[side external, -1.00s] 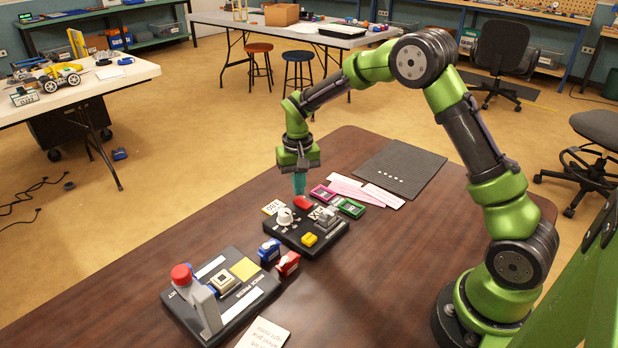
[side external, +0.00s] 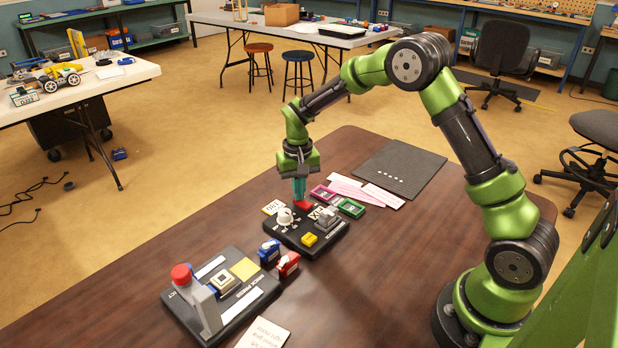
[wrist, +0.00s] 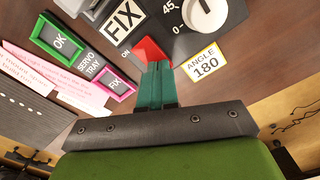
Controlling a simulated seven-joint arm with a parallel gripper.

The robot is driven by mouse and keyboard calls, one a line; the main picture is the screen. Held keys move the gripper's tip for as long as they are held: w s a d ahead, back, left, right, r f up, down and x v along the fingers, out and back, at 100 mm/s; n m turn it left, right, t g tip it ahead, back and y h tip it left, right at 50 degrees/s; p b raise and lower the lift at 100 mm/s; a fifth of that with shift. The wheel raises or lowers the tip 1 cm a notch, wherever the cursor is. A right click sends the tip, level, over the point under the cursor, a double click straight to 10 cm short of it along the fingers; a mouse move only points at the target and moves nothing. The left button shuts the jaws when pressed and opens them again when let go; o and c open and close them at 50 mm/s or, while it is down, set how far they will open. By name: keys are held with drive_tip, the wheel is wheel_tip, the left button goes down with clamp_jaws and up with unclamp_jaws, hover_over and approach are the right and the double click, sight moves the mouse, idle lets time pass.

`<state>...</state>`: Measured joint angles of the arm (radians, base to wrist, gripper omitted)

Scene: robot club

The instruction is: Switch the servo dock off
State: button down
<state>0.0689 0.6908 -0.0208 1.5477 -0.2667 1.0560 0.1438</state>
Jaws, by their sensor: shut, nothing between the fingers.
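The servo dock (side external: 285,236) is a black box on the brown table. It carries a white dial (side external: 284,217), a yellow button (side external: 310,240), a grey clamp-like part (side external: 327,217) and a red switch (side external: 304,206). In the wrist view the red switch (wrist: 148,50) sits between the FIX label and the dial (wrist: 204,13), with "ON" printed beside it. My gripper (side external: 299,200) points down with its teal fingers together and empty. In the wrist view the fingertips (wrist: 158,66) are at the red switch and partly cover it; they appear to touch it.
A brick press (side external: 225,290) with a red knob stands front left. Blue and red small boxes (side external: 279,258) sit between it and the dock. Pink and green trays (side external: 350,208), paper slips and a dark mat (side external: 402,170) lie behind right. An "ANGLE 180" card (wrist: 203,63) lies beside the dock.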

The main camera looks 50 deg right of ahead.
sight(303, 204)
drive_tip(key=shift+f, duration=0.25)
drive_tip(key=shift+r, duration=3.55)
drive_tip(key=shift+s+a+f, duration=0.15)
drive_tip(key=shift+s+f, duration=0.05)
drive_tip(key=shift+s, duration=0.25)
drive_tip(key=shift+s+a+f, duration=0.15)
drive_tip(key=shift+s, duration=0.3)
drive_tip(key=s+a+r+n+t+y, duration=0.1)
drive_tip(key=s+a+r+t, duration=0.2)
drive_tip(key=s+r, duration=0.4)
drive_tip(key=s+a+r+n+t+y, duration=0.1)
drive_tip(key=s+a+r+t, duration=0.2)
drive_tip(key=s+r, duration=0.5)
drive_tip(key=s+t, duration=0.1)
drive_tip(key=s, duration=0.6)
drive_tip(key=shift+s+a, duration=0.25)
drive_tip(key=shift+a, duration=0.1)
